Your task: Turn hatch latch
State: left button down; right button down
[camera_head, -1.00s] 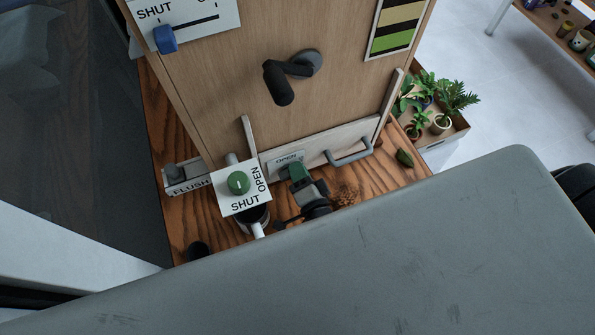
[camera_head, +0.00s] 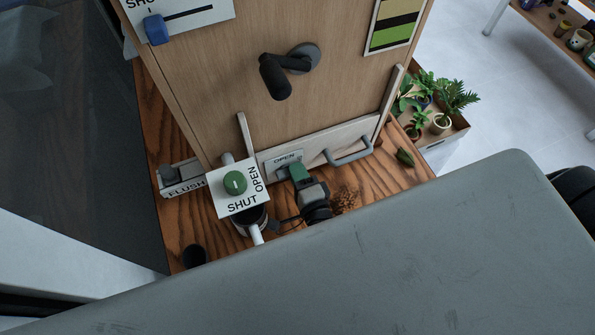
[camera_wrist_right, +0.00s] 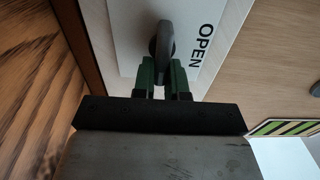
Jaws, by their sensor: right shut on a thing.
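The hatch (camera_head: 328,143) is a pale low panel at the foot of a wooden board, with a grey bar handle (camera_head: 350,152). Its latch (camera_wrist_right: 162,42) is a grey rounded tab on a white plate (camera_wrist_right: 125,30) marked OPEN, which also shows in the head view (camera_head: 283,160). My right gripper (camera_head: 297,172) is shut on the latch, its green fingers on either side of the tab in the wrist view (camera_wrist_right: 163,72). In the head view the fingers hide most of the latch. My left gripper is out of view.
A black lever (camera_head: 280,75) and a blue slider (camera_head: 156,29) are higher on the board. Potted plants (camera_head: 440,110) stand at the right.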

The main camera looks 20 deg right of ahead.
jog(key=c, duration=1.2)
grip_release()
jog(key=shift+o, duration=0.2)
jog(key=s+b, duration=0.1)
jog(key=s, duration=0.4)
jog(key=s+b, duration=0.1)
jog(key=s, duration=0.4)
jog(key=shift+d+f, duration=0.15)
jog(key=shift+d, duration=0.05)
jog(key=shift+s, duration=0.45)
